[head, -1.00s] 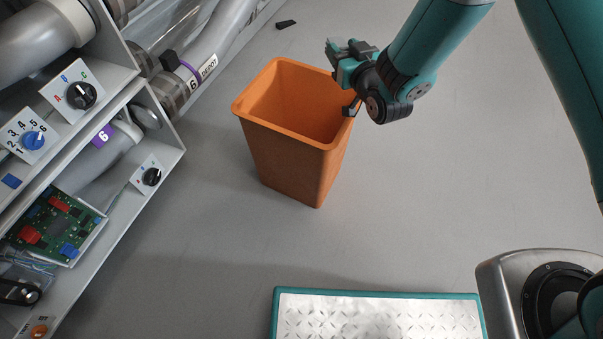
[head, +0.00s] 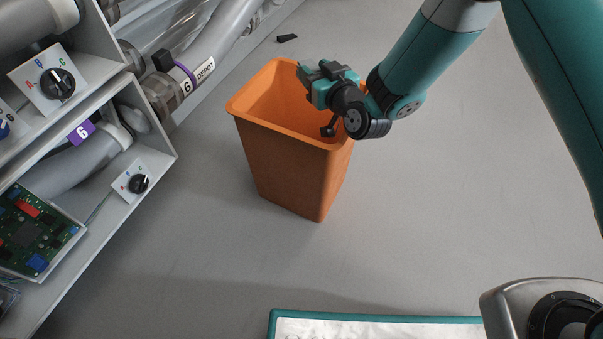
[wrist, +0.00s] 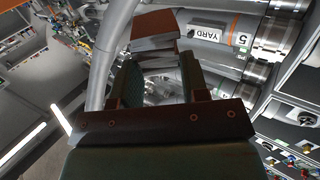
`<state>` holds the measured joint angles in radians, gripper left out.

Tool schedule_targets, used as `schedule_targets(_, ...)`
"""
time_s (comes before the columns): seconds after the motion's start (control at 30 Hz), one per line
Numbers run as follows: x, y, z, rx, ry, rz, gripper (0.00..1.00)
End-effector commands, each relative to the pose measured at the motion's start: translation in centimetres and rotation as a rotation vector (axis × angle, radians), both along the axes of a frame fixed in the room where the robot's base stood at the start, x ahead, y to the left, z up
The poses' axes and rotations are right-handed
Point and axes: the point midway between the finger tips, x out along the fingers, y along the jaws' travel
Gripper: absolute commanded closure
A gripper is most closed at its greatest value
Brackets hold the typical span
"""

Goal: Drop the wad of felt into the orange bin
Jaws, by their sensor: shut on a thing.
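The orange bin (head: 290,172) stands upright on the grey floor in the head view, its open top facing up. My gripper (head: 310,76) is over the right back part of the bin's mouth and hides part of the rim and inside. In the wrist view my gripper (wrist: 157,60) has its two fingers around a small blocky piece (wrist: 155,24), reddish-brown on top with a grey lower side. I take this to be the wad of felt, though its texture cannot be made out. I see no felt in the visible part of the bin.
A shelf unit (head: 112,205) with tubes, knobs and a circuit board stands at left. A small dark piece (head: 287,38) lies on the floor. Floor right of the bin is clear.

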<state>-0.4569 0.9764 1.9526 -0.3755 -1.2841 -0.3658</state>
Motion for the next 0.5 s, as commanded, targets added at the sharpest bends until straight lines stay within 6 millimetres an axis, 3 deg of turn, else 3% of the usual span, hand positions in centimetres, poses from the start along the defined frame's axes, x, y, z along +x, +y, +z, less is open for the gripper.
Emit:
schedule_targets(0.2, 0.01, -0.01, 0.06, 0.001, -0.001, 0.000, 0.89)
schedule_targets(0.23, 0.01, -0.01, 0.06, 0.001, -0.001, 0.000, 0.52)
schedule_targets(0.33, 0.01, -0.01, 0.06, 0.001, -0.001, 0.000, 0.29)
schedule_targets(0.5, 0.00, 0.00, 0.05, -0.001, -0.001, 0.000, 0.29)
